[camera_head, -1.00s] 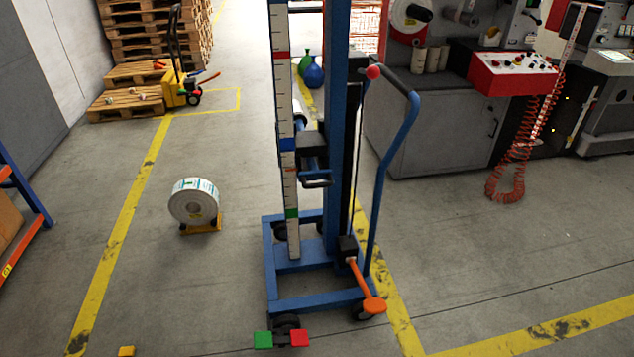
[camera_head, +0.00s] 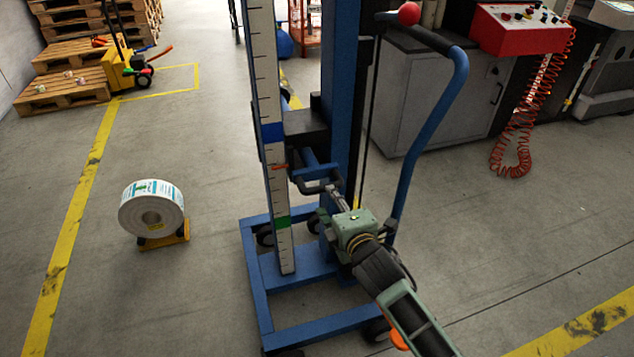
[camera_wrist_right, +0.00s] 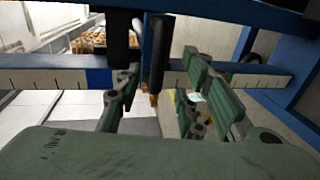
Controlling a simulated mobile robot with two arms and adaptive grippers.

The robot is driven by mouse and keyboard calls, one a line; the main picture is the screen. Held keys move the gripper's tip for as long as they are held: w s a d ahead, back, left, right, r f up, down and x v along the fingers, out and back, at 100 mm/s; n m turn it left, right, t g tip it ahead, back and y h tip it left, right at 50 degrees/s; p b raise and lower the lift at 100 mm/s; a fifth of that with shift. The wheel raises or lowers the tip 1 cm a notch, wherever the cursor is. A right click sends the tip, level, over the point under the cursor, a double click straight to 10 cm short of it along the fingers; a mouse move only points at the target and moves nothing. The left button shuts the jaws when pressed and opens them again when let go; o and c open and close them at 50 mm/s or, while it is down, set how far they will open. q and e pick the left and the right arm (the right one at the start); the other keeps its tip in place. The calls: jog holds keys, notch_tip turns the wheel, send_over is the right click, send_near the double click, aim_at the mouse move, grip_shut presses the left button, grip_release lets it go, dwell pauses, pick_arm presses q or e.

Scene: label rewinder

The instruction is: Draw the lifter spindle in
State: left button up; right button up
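The blue lifter (camera_head: 340,70) stands mid-view on its wheeled base, with a ruler-like scale (camera_head: 268,100) on its mast. A black carriage block (camera_head: 305,128) sits on the mast, and below it is a black-gripped handle (camera_head: 318,186) with a blue bar. I cannot clearly make out the spindle. My right gripper (camera_head: 335,197) is at the handle. In the right wrist view, my right gripper (camera_wrist_right: 158,95) is open, its fingers apart on either side of the upright dark handle grip (camera_wrist_right: 160,50). I cannot tell whether they touch it. My left gripper is out of view.
A white label roll (camera_head: 152,208) rests on a yellow stand (camera_head: 167,236) at left. Pallets (camera_head: 65,90) and a yellow pallet truck (camera_head: 122,72) are back left. A grey cabinet (camera_head: 440,95) and red control box (camera_head: 522,30) stand right. Floor between roll and lifter is clear.

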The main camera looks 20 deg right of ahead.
aim_at(324, 188)
jog(key=b+x, duration=0.1)
jog(key=x, duration=0.5)
jog(key=shift+w+f, duration=0.1)
jog(key=shift+w, duration=0.2)
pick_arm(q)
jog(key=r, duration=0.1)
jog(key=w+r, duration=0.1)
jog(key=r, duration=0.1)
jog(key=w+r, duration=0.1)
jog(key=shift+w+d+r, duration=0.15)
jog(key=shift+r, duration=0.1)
pick_arm(e)
jog(key=shift+w, duration=0.3)
jog(key=shift+c, duration=0.4)
grip_shut()
